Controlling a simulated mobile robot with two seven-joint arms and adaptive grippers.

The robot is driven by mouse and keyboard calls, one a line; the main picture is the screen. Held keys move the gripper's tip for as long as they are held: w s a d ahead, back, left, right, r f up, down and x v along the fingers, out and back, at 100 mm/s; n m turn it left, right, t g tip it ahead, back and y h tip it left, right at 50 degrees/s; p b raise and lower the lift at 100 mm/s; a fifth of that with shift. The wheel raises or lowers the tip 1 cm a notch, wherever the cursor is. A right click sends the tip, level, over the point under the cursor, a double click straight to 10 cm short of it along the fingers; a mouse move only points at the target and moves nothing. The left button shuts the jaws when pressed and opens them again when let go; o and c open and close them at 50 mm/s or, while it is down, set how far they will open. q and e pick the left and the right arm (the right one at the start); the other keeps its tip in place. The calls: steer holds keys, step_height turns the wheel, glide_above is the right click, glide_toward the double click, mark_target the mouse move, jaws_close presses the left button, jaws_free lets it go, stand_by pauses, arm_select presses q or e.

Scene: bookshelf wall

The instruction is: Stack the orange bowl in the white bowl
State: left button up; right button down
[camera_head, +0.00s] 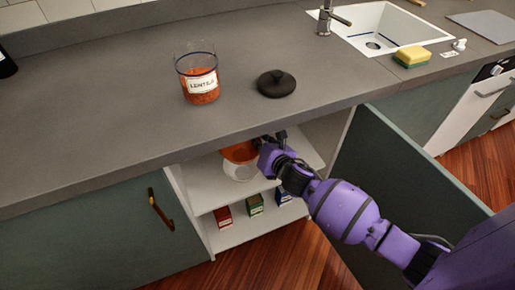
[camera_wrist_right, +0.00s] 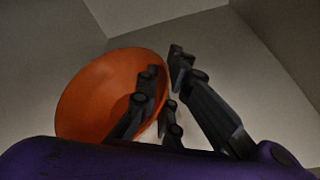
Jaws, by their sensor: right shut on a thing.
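The orange bowl (camera_head: 238,153) is inside the open cabinet under the counter, just over or in the white bowl (camera_head: 240,172), which stands on the upper shelf. I cannot tell whether the two bowls touch. My right gripper (camera_head: 272,141) reaches in from the right and is shut on the orange bowl's right rim. In the right wrist view the orange bowl (camera_wrist_right: 88,97) is tilted, with the fingers of the gripper (camera_wrist_right: 168,85) on either side of its rim. The white bowl is not clearly visible there. My left gripper is not in view.
The counter edge hangs over the shelf (camera_head: 204,192). The open cabinet door (camera_head: 400,165) stands to the right of my arm. Several small boxes (camera_head: 255,204) stand on the lower shelf. A lentil jar (camera_head: 200,82) and a black lid (camera_head: 276,84) are on the counter.

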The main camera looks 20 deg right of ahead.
step_height(320, 180, down, 3)
steer(key=shift+r+b, duration=0.1)
steer(key=shift+b, duration=0.25)
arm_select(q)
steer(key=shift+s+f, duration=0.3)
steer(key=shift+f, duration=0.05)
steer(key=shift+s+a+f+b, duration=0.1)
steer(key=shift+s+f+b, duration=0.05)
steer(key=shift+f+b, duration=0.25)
arm_select(e)
steer(key=shift+f, duration=0.7)
steer(key=c, duration=1.9)
jaws_free()
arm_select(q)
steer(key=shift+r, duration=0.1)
arm_select(e)
steer(key=shift+r, duration=0.1)
